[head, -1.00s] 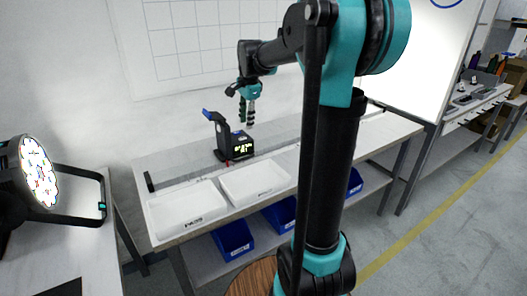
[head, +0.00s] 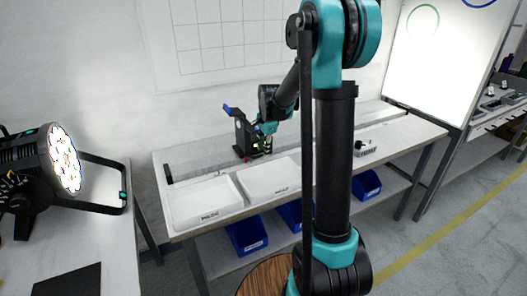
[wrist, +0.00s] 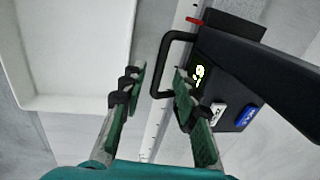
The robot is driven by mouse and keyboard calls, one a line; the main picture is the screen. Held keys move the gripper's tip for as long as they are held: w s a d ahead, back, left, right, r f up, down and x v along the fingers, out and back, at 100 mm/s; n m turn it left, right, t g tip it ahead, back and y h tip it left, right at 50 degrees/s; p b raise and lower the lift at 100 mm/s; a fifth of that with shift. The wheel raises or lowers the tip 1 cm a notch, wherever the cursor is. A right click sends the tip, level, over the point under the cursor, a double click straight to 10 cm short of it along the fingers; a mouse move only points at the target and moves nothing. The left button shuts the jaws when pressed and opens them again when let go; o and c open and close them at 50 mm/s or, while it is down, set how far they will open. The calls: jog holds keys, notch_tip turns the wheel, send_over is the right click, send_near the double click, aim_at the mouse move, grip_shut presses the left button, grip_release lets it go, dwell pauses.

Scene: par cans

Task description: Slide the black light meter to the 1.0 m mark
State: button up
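The black light meter (head: 240,133) stands on the rail along the back bench, behind the two white trays. In the wrist view the meter (wrist: 240,62) is at the right, with a lit display, a black loop handle (wrist: 157,75) and a red pointer (wrist: 195,20) over the pale scale strip (wrist: 160,115). My gripper (wrist: 158,80) is open at the handle. In that view the handle's outer bar lies between the fingertips, the right one overlapping the loop; contact cannot be told. In the head view my gripper (head: 264,138) partly covers the meter's front. The scale's numbers are unreadable.
Two white trays (head: 203,202) (head: 269,178) line the bench front. Blue bins (head: 247,236) sit below. A lit par can (head: 62,160) is on the left table.

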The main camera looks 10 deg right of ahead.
jog(key=shift+w+f, duration=0.1)
jog(key=shift+f, duration=0.55)
jog(key=shift+c, duration=0.6)
grip_shut()
